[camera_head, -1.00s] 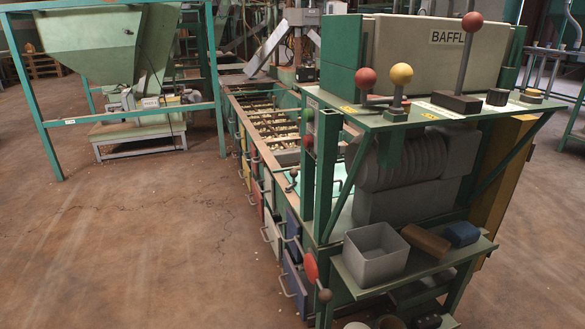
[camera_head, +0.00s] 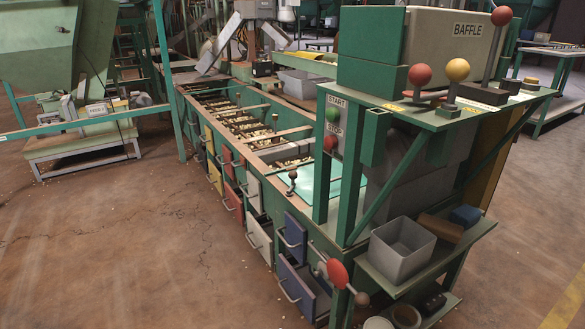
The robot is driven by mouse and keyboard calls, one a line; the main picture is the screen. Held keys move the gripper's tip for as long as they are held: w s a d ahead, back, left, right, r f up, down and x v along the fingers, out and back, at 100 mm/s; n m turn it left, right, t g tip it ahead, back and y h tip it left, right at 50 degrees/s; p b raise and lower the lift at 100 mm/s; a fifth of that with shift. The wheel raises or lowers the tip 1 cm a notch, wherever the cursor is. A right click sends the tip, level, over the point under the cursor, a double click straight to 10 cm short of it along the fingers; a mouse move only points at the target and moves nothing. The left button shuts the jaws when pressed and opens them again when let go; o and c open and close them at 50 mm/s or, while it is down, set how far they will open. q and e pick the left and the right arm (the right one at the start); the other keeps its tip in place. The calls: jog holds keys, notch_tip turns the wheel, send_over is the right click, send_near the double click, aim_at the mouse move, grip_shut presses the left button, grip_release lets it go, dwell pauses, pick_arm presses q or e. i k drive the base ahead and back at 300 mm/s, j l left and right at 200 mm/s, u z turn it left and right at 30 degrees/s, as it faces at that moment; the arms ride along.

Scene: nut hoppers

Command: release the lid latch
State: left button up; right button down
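Neither of my grippers is in view. No part is marked as the lid latch, and I cannot tell for sure which one it is. The plate lies flat at the bench's near end, partly hidden behind the green frame post. A red disc handle with a grey knob (camera_head: 338,273) sits low on the bench's near corner.
The machine labelled BAFFLE (camera_head: 455,40) has red and yellow ball levers (camera_head: 420,76) on its shelf. START and STOP buttons (camera_head: 332,128) are on its post. A grey open box (camera_head: 402,249) sits on a low shelf. Drawers (camera_head: 292,236) line the bench side; some stick out.

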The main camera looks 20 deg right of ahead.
aim_at(292, 174)
jog(key=i+j, duration=0.25)
jog(key=i+j+z, duration=0.15)
jog(key=j, duration=0.3)
jog(key=i+j, duration=0.25)
jog(key=i, duration=0.2)
jog(key=i+j+z, duration=0.1)
jog(key=i+j, duration=0.2)
jog(key=i, duration=0.15)
jog(key=i+j+z, duration=0.1)
jog(key=i, duration=0.55)
